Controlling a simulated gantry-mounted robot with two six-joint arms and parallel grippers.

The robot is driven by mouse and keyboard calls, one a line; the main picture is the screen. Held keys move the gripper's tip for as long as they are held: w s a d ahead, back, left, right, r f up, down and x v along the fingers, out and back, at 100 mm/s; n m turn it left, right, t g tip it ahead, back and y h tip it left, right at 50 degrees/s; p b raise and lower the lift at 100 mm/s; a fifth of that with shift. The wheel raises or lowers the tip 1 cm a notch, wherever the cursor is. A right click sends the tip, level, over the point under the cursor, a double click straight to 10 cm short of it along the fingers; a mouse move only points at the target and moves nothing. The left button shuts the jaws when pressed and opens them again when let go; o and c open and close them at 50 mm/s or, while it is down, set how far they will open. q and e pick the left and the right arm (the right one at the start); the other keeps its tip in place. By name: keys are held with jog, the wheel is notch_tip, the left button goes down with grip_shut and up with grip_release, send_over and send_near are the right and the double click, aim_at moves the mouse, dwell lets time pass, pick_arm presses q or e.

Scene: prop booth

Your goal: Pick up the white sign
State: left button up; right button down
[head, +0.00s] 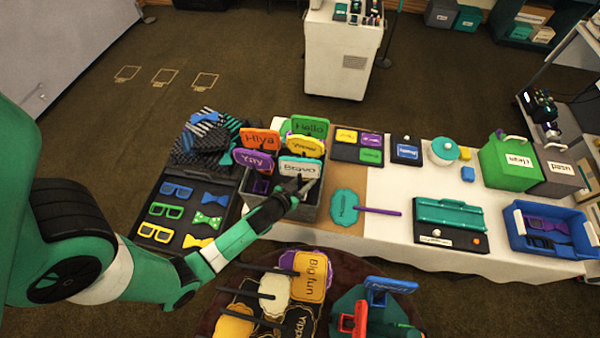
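A white sign with a teal edge, reading "Bravo" (299,168), stands at the front right of a grey bin (325,178) on the table. Its handle is hidden by my gripper and the bin. My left gripper (308,187) is at the bin's front, just below the sign's lower edge. I cannot tell whether its fingers are apart or closed, or whether they touch the sign. A cream sign (275,291) lies on the round table at the bottom. My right gripper is not in view.
Orange (260,140), green (309,127), yellow (304,146) and purple (253,161) signs crowd the same bin. A teal sign (345,207) with a purple handle lies to the right. Trays of glasses and bow ties (182,208) lie left of the bin.

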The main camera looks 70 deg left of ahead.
pick_arm(q)
grip_shut()
jog(key=shift+r, duration=0.1)
